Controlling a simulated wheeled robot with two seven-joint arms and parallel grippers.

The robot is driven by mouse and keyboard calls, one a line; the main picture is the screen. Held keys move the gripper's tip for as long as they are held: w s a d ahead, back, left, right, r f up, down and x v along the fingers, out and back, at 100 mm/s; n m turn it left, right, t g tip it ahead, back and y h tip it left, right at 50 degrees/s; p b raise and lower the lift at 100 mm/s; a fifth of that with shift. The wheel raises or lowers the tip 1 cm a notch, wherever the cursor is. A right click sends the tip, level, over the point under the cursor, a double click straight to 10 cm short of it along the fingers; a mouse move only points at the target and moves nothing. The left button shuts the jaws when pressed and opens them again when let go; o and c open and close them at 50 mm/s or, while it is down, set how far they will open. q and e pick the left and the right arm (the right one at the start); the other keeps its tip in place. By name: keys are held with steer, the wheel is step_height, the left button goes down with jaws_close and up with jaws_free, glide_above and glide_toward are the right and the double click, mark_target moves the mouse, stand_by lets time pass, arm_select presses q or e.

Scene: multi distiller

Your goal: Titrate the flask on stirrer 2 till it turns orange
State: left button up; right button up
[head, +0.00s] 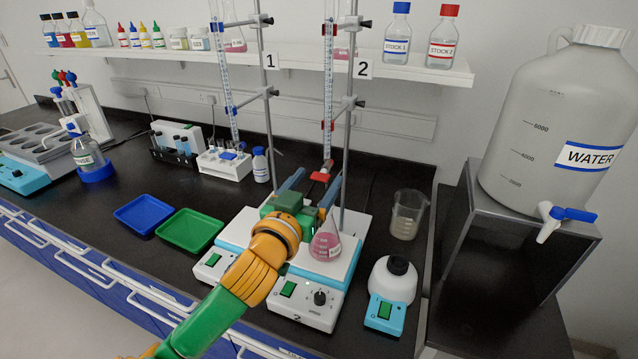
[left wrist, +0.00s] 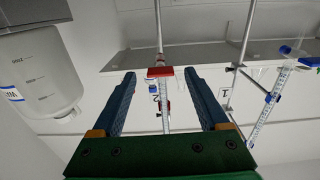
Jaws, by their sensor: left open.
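The flask (head: 326,246) on stirrer 2 (head: 309,306) holds pink liquid. Its upper part is close to my gripper in the head view. Burette 2 (head: 329,90) hangs above in red clamps, with a red stopcock (head: 321,177) at its lower end. My left gripper (head: 318,178) is open, its blue fingers pointing up and away on either side of the stopcock. In the left wrist view the red stopcock (left wrist: 160,72) appears between the fingertips (left wrist: 160,78); I cannot tell whether they touch it. My right gripper is not in view.
Stirrer 1 (head: 210,268) is partly hidden by my left arm. Burette 1 (head: 223,80) stands to the left. A beaker (head: 408,214) and a small white device (head: 390,288) stand to the right, near the water tank (head: 560,115). Blue (head: 143,214) and green (head: 190,230) trays lie left.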

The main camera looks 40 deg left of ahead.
mark_target(321, 174)
arm_select(q)
steer(key=b+x, duration=0.2)
steer(key=x, duration=0.3)
steer(key=shift+w+a+f, duration=0.15)
steer(key=shift+w+a, duration=0.05)
steer(key=shift+w, duration=0.5)
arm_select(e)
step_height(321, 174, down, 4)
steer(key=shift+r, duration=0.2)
arm_select(q)
steer(key=shift+f, duration=0.1)
